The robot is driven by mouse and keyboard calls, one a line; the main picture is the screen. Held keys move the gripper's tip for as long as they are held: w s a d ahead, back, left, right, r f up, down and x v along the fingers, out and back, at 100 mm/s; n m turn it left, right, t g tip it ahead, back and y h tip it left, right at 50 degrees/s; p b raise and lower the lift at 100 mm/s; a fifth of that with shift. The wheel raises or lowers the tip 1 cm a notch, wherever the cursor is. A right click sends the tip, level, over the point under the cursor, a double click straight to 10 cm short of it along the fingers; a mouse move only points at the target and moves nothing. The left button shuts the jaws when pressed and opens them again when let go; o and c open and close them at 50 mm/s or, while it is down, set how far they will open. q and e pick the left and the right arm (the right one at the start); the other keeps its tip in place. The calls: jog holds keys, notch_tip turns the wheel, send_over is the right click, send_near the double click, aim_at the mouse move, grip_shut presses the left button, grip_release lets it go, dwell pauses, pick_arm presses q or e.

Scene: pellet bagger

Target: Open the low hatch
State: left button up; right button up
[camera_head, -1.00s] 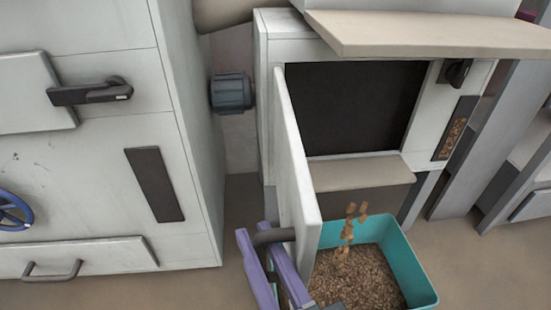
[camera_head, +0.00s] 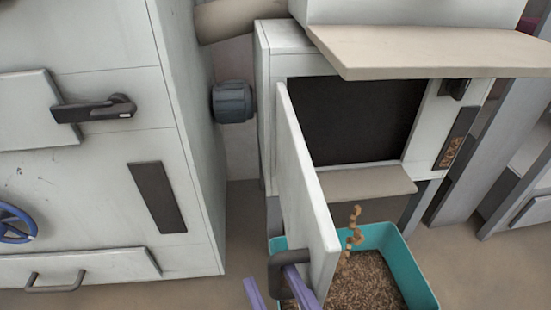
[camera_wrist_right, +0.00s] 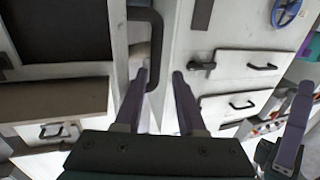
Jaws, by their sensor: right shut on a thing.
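The low hatch (camera_head: 302,188) is a white door, swung out from its dark opening (camera_head: 355,120), with its free edge toward me. Its dark handle (camera_head: 277,270) is on its left-hand face. My right gripper (camera_head: 276,288) has purple fingers and is shut on this handle. In the right wrist view the handle (camera_wrist_right: 157,45) runs down between the fingertips (camera_wrist_right: 163,78). My left gripper (camera_wrist_right: 296,118) shows only partly at the right of the wrist view, so its state is unclear.
A teal bin (camera_head: 385,238) of brown pellets stands below the opening, partly behind the hatch, with pellets falling into it. A beige ledge (camera_head: 430,50) juts out above. A white cabinet (camera_head: 110,200) with a black latch handle (camera_head: 95,110) stands left; floor shows between.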

pick_arm(q)
jog(key=shift+s+d+r+p, duration=0.2)
jog(key=shift+s+r+p, duration=0.35)
jog(key=shift+r, duration=0.1)
pick_arm(e)
jog(key=v, duration=0.6)
jog(key=shift+s, duration=0.45)
pick_arm(q)
jog(key=shift+s, duration=0.15)
pick_arm(e)
jog(key=shift+s+f, duration=0.1)
